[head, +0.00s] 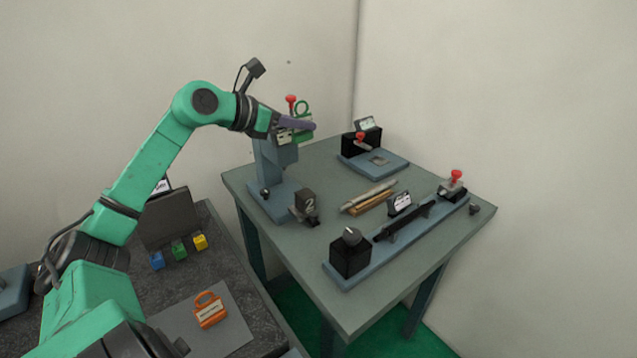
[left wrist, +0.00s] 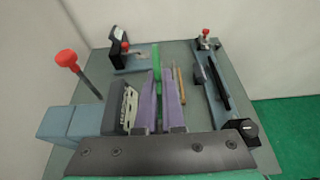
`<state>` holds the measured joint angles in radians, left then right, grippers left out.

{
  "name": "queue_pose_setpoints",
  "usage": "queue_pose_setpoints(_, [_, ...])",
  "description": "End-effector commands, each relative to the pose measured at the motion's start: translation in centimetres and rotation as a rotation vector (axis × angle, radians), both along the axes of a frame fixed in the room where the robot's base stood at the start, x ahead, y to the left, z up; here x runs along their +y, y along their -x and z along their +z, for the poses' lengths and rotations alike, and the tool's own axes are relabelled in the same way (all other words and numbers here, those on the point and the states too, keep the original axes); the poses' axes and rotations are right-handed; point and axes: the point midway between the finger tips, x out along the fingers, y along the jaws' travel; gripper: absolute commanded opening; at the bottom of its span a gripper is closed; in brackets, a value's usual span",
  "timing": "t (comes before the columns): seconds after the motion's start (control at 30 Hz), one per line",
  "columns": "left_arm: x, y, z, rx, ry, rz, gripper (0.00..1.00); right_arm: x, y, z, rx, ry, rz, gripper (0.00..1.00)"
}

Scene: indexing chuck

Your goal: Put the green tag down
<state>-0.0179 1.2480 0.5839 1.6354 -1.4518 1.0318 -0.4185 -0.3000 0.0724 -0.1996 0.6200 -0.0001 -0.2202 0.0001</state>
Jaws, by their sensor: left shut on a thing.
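The green tag (head: 302,108) shows at my left gripper (head: 307,126), with its ring standing up above the purple fingers. In the left wrist view the green tag (left wrist: 156,62) is a narrow green strip between the fingers of my left gripper (left wrist: 160,82). The gripper is shut on it, high over the back left of the table, beside the blue upright stand (head: 266,160). The fingers hide part of the tag. My right gripper is not in view.
An orange tag (head: 209,311) lies on a grey mat on the dark bench. A red-knobbed pin (left wrist: 67,60) rises near the gripper.

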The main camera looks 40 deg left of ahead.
Motion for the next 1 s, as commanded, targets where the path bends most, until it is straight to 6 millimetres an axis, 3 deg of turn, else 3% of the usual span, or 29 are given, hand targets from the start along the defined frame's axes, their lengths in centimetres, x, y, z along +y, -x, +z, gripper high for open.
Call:
queue_pose_setpoints(0.2, [-0.1,0.0,-7.1,0.004,0.007,0.0,0.0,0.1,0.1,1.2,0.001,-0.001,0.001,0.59])
queue_pose_setpoints(0.5, [0.0,0.0,-12.9,0.0,0.004,-0.001,0.0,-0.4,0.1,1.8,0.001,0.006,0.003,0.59])
queue_pose_setpoints(0.6, [-0.1,0.0,-14.0,0.0,-0.001,-0.001,0.0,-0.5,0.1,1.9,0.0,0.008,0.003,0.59])
queue_pose_setpoints(0.9, [-0.1,-0.1,-14.4,0.0,-0.001,-0.002,0.0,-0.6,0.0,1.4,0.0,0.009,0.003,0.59])
queue_pose_setpoints(1.0, [-0.1,-0.1,-14.2,-0.001,-0.001,-0.003,0.35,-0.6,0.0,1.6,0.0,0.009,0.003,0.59])
